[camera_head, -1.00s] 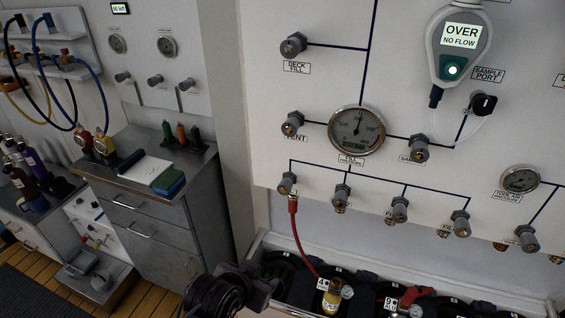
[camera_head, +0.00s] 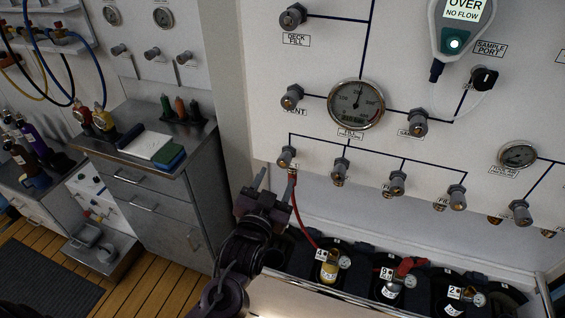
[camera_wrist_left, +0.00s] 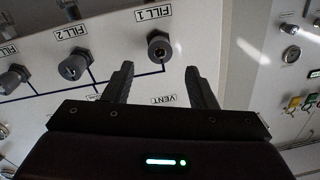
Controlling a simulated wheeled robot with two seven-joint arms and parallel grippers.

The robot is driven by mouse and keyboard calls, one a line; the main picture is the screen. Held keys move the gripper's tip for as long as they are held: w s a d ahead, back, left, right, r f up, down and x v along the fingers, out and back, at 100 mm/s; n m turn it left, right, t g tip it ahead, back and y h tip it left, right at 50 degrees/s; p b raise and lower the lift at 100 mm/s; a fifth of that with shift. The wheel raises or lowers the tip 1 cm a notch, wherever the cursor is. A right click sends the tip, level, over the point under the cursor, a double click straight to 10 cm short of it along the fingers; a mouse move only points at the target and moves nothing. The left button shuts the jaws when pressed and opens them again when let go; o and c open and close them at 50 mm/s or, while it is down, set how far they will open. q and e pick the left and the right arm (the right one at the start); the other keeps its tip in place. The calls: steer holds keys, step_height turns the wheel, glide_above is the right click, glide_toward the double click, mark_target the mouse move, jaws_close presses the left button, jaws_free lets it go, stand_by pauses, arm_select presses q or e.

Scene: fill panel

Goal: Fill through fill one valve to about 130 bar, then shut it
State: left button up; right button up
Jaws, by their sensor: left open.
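The fill 1 valve (camera_head: 286,157) is the leftmost knob of the lower row on the white panel. My left gripper (camera_head: 268,188) is open, just below and left of that valve. In the left wrist view the fill 1 knob (camera_wrist_left: 159,47) sits beyond and between my open fingers (camera_wrist_left: 158,84), apart from them. The fill gauge (camera_head: 357,107) is above; its reading is too small to tell. My right gripper does not show.
Other knobs stand close by: the fill 2 valve (camera_wrist_left: 74,66) and the vent valve (camera_head: 292,97). A sampler (camera_head: 460,30) reads "OVER NO FLOW". Several cylinders sit in a trough below the panel. A steel cabinet (camera_head: 150,195) stands at left.

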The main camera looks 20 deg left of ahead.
mark_target(283, 163)
arm_select(q)
steer(key=w+p, duration=0.1)
steer(key=w, duration=0.5)
steer(key=shift+w+p, duration=0.25)
steer(key=shift+p, duration=0.05)
steer(key=c, duration=1)
